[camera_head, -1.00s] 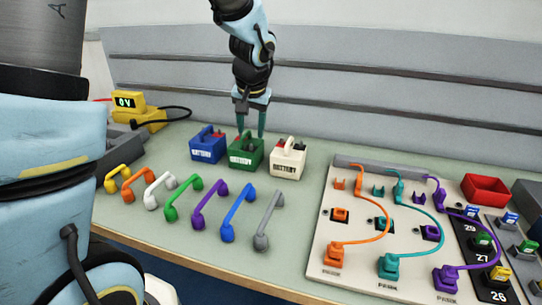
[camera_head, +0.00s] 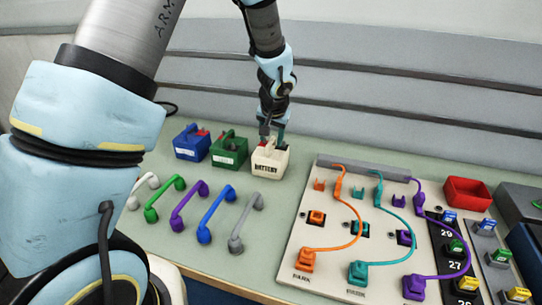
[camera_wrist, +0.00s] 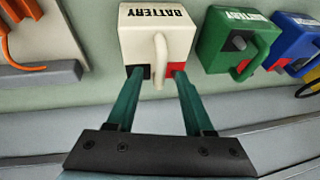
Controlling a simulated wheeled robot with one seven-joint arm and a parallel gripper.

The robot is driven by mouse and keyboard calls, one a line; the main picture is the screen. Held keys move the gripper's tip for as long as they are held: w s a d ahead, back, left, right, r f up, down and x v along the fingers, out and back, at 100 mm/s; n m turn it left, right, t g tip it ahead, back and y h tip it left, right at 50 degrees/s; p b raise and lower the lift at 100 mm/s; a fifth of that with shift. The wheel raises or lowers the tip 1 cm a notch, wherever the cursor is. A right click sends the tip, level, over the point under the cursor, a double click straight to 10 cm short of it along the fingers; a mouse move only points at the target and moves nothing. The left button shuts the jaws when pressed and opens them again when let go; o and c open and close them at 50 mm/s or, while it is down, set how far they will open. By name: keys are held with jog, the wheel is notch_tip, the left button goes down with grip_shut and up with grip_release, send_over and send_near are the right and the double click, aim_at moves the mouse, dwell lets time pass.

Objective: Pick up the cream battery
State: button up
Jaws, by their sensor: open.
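The cream battery (camera_head: 268,164) stands upright on the bench, rightmost of a row of three, with a cream handle on top and "BATTERY" on its front. In the wrist view the cream battery (camera_wrist: 157,38) shows its handle, a black patch and a red patch. My gripper (camera_head: 273,137) is over its top. In the wrist view my gripper (camera_wrist: 156,74) is open, with one teal finger on each side of the handle. The fingertips overlap the black and red patches; I cannot tell whether they touch.
A green battery (camera_head: 229,152) and a blue battery (camera_head: 192,143) stand left of the cream one. Several colored handles (camera_head: 212,219) lie in front. A panel with orange, teal and purple cables (camera_head: 355,225) and a red bin (camera_head: 466,192) are at right. A grey wall is behind.

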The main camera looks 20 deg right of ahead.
jog(key=shift+x, duration=0.75)
grip_shut()
dwell(0.9)
jog(key=shift+w+r, duration=0.1)
jog(key=shift+r, duration=0.05)
